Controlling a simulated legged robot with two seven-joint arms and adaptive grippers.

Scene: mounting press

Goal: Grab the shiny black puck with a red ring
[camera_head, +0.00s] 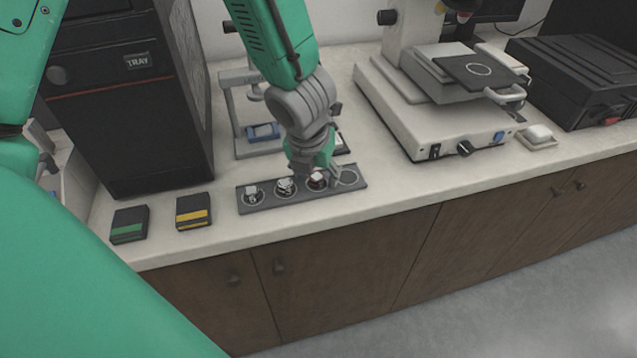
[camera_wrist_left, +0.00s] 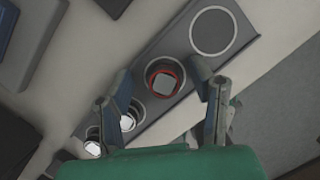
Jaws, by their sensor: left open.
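The shiny black puck with a red ring (camera_wrist_left: 165,80) sits in a grey tray with round white-edged spots, second from one end. In the head view the puck (camera_head: 317,181) is partly hidden under my left gripper (camera_head: 314,172). The tray (camera_head: 265,205) lies near the counter's front edge. In the wrist view my left gripper (camera_wrist_left: 165,90) is open, with one finger on each side of the puck and a gap to it. Two other pucks, one at the left end (camera_head: 252,196) and one beside it (camera_head: 286,186), sit in the same tray. My right gripper is not in view.
The tray's right-end spot (camera_head: 347,177) is empty. A green-striped block (camera_head: 129,225) and a yellow-striped block (camera_head: 194,211) lie left of the tray. A black tower (camera_head: 130,110) stands behind them. A white microscope-like machine (camera_head: 440,130) stands to the right.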

